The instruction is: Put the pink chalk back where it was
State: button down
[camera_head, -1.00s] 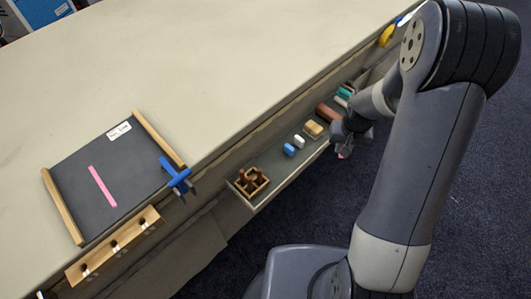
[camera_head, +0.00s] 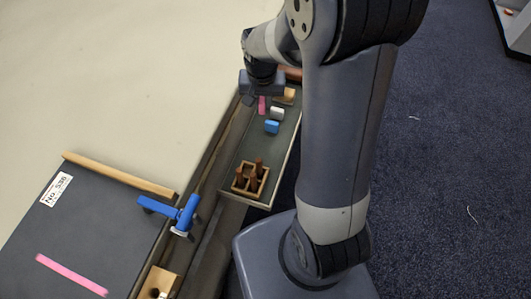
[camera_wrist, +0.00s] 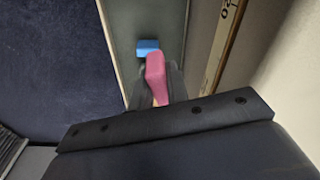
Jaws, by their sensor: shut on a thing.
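My gripper (camera_head: 262,97) is shut on the pink chalk (camera_head: 262,105), which hangs below the fingers at the tray's table side. In the wrist view the pink chalk (camera_wrist: 156,78) sits between the two dark fingers, over or near the tray. The white chalk (camera_head: 277,113) and the blue chalk (camera_head: 271,126) lie on the tray (camera_head: 284,160), close to the held chalk. The blue chalk also shows in the wrist view (camera_wrist: 147,46). I cannot tell whether the pink chalk touches the tray. A pink line (camera_head: 70,275) marks the dark board (camera_head: 95,225).
A wooden holder with brown pegs (camera_head: 250,180) stands at the tray's near end. A tan block (camera_head: 286,96) lies beyond the white chalk, partly hidden by my arm. A blue clamp (camera_head: 180,213) sits at the board's edge. Bare tray lies between the blue chalk and the holder.

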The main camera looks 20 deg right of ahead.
aim_at(264, 114)
jog(key=f+b, duration=0.1)
jog(key=b, duration=0.1)
jog(key=s+f+m+b, duration=0.1)
jog(key=b, duration=0.1)
jog(key=f+m+b, duration=0.1)
jog(key=b, duration=0.1)
jog(key=shift+s+f, duration=0.2)
jog(key=shift+s, duration=0.2)
jog(key=shift+m, duration=0.6)
jog(key=f+b, duration=0.2)
jog(key=f, duration=0.1)
jog(key=s+f+b, duration=0.1)
jog(key=f+b, duration=0.1)
jog(key=f, duration=0.2)
jog(key=f+b, duration=0.1)
jog(key=f, duration=0.2)
jog(key=shift+s+d+f+b, duration=0.1)
jog(key=shift+s+f+b, duration=0.1)
jog(key=shift+b, duration=0.2)
jog(key=shift+f, duration=0.2)
jog(key=c, duration=1.4)
grip_release()
jog(key=shift+o, duration=0.2)
jog(key=shift+r, duration=0.15)
notch_tip(264, 114, up, 12)
jog(key=s+p, duration=0.1)
jog(key=p, duration=0.2)
jog(key=shift+a, duration=0.45)
